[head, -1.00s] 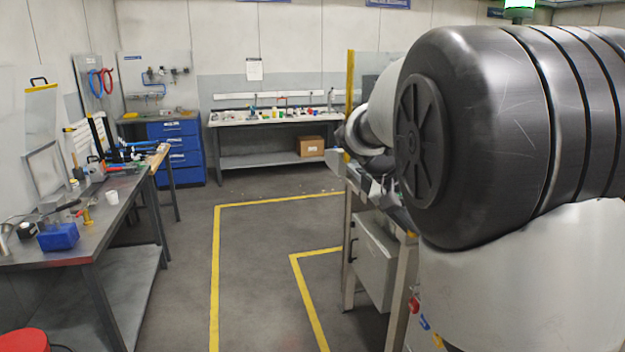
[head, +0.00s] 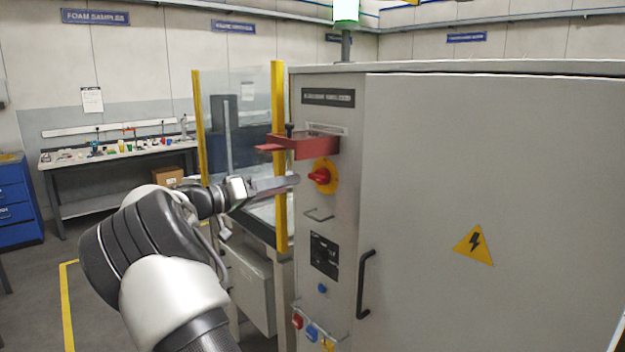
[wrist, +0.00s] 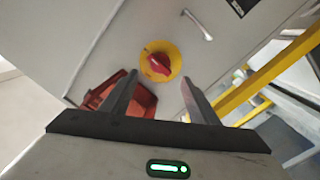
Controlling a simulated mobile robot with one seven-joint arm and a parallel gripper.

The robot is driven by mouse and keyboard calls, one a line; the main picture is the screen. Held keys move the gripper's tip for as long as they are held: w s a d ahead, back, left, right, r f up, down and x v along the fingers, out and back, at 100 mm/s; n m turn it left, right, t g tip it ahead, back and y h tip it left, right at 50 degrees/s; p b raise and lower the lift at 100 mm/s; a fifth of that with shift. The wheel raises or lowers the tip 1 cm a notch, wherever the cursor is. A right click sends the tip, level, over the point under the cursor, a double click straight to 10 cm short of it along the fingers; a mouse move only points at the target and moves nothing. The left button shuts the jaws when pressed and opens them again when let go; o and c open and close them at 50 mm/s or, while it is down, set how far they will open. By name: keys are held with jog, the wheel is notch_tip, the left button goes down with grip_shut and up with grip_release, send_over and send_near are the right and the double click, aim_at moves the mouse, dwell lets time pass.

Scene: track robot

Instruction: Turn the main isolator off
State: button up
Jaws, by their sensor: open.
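The main isolator is a red rotary handle (head: 319,176) on a yellow round plate (head: 331,177), on the narrow face of a grey cabinet (head: 430,200). In the wrist view the red handle (wrist: 158,63) shows beyond and between my two fingertips. My gripper (head: 296,181) reaches in from the left, near the handle. In the wrist view my gripper (wrist: 157,78) is open, with nothing between the fingers. I cannot tell from these views whether a finger touches the handle.
A red bracket or tray (head: 305,146) sticks out just above the handle; it also shows in the wrist view (wrist: 130,102). A small wire handle (head: 319,216) is below. A yellow post (head: 279,160) stands left. Coloured padlock-like items (head: 311,332) hang lower down. A black door handle (head: 364,285) is to the right.

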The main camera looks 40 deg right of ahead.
aim_at(314, 179)
jog(key=d+p, duration=0.1)
jog(key=d, duration=0.8)
jog(key=shift+s+d, duration=0.1)
jog(key=shift+d, duration=0.3)
jog(key=shift+c, duration=0.5)
jog(key=c, duration=0.6)
